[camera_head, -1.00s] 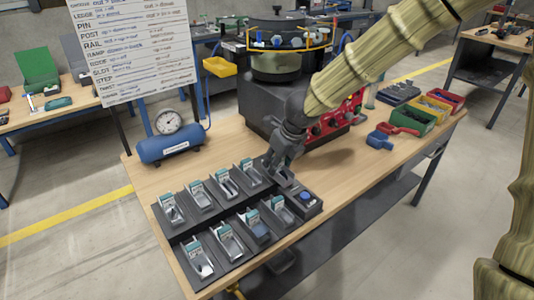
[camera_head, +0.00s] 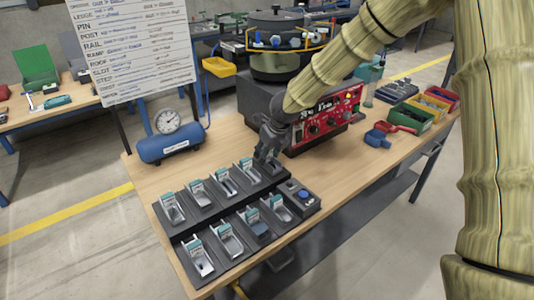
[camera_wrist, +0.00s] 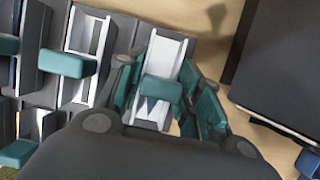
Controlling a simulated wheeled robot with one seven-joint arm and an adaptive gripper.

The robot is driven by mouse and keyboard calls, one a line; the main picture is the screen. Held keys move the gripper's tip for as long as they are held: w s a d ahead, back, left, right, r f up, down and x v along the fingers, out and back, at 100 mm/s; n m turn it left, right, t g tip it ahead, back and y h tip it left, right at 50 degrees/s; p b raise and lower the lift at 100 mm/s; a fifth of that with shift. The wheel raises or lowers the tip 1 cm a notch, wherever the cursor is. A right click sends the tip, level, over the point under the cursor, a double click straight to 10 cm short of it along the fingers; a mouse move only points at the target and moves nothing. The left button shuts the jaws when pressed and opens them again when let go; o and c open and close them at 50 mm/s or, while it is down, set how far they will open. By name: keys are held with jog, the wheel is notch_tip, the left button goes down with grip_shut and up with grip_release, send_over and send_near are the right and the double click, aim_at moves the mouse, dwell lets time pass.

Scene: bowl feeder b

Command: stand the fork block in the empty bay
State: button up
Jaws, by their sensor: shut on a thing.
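My gripper (camera_head: 264,164) is low at the right end of the back row of bays. In the wrist view my gripper (camera_wrist: 165,100) has its teal-padded fingers on both sides of a pale bay (camera_wrist: 166,52) with a teal tag (camera_wrist: 161,90). It is shut on the fork block, which is mostly hidden by my fingers. A pale patch with a dark notch shows between the fingers; I cannot tell whether it is block or bay. Other bays with teal tags, such as one (camera_head: 199,194) in the back row and one (camera_head: 228,241) in the front row, stand left and in front.
A button box (camera_head: 303,195) ends the front row. The dark feeder base with its red panel (camera_head: 327,113) stands close behind my gripper. A blue tank with a gauge (camera_head: 170,147) is at the left. Colored bins (camera_head: 430,112) are at the back right.

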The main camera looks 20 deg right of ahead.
jog(key=shift+f, duration=0.25)
jog(key=o, duration=1.2)
jog(key=shift+r, duration=0.1)
jog(key=v, duration=1.2)
